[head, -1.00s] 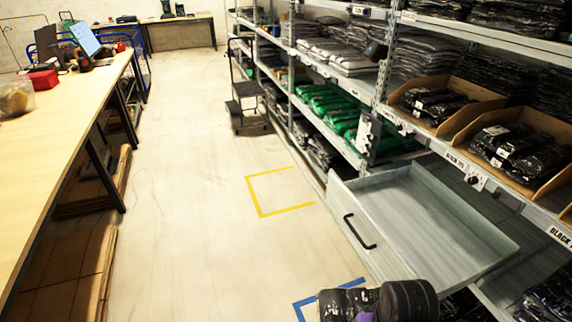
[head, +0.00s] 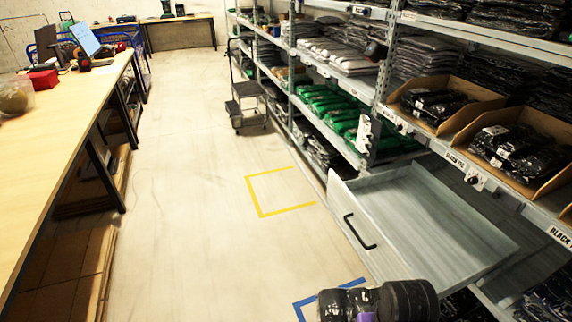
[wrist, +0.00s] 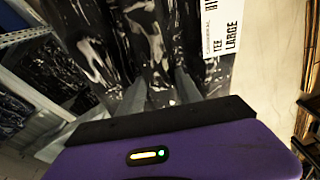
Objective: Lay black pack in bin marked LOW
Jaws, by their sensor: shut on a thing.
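A black pack in clear, shiny wrap (wrist: 125,40) fills the upper middle of the wrist view. It has a white label (wrist: 222,40) reading TEE and LARGE. My gripper (wrist: 162,92) is shut on the pack, its two grey fingers reaching against the near part. In the head view only part of my arm shows at the bottom edge; the fingers and held pack are out of that view. Two cardboard bins, (head: 478,104) and (head: 556,187), hold black packs on the right shelf. I cannot read a LOW mark on any bin.
An empty grey drawer (head: 408,225) stands pulled out below the bins, into the aisle. Shelves with green packs (head: 330,108) run along the right. A long wooden table (head: 70,125) is on the left, a trolley (head: 245,105) farther back. The aisle floor between is clear.

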